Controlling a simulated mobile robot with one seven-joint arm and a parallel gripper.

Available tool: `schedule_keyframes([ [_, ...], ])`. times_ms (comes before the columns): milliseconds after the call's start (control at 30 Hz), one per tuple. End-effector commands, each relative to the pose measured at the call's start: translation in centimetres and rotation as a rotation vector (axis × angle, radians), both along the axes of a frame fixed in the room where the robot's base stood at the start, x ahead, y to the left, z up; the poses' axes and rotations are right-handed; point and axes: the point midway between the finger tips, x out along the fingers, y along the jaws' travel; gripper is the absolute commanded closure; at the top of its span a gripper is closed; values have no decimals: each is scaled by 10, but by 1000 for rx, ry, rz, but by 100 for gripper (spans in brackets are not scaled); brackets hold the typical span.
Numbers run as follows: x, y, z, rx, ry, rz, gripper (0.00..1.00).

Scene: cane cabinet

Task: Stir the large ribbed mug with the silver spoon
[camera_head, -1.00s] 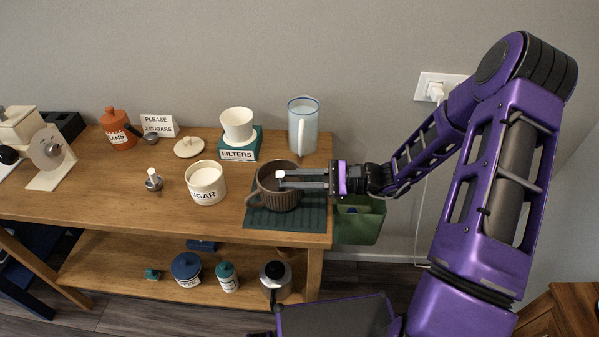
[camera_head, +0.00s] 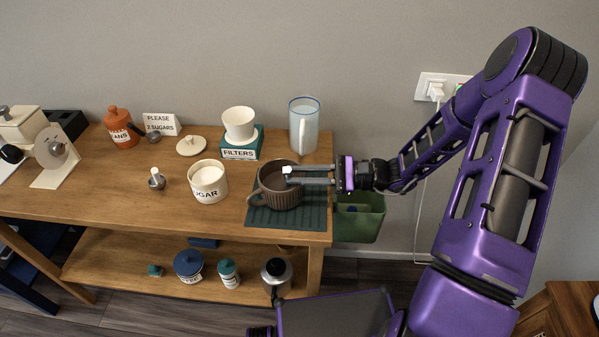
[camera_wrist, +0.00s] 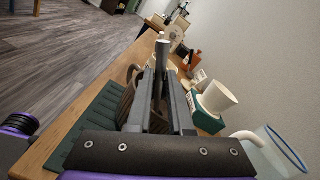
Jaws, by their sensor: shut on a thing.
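The large brown ribbed mug (camera_head: 283,197) stands upright on a dark green ribbed mat (camera_head: 316,210) at the right end of the wooden counter. My gripper (camera_head: 290,175) reaches in from the right, its fingers level over the mug's opening. It is shut on a thin upright silver piece, the end of the spoon (camera_wrist: 162,50), which shows at the fingertips in the wrist view. The rest of the spoon is hidden by the fingers and the mug wall, so I cannot see how deep it reaches. The mug's handle (camera_head: 253,198) points left.
A sugar jar (camera_head: 208,183) stands left of the mug. Behind are a white dripper (camera_head: 239,123) on a green filters box (camera_head: 240,147) and a clear pitcher (camera_head: 304,128). A green bin (camera_head: 359,218) hangs at the counter's right end. Counter space at the left front is free.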

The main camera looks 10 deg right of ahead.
Motion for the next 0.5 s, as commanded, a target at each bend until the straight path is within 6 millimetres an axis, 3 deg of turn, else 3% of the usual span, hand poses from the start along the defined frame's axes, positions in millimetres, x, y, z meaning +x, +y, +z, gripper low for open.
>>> schedule_keyframes([
  [500,-19,3,37,-1,-1,-1,100],
])
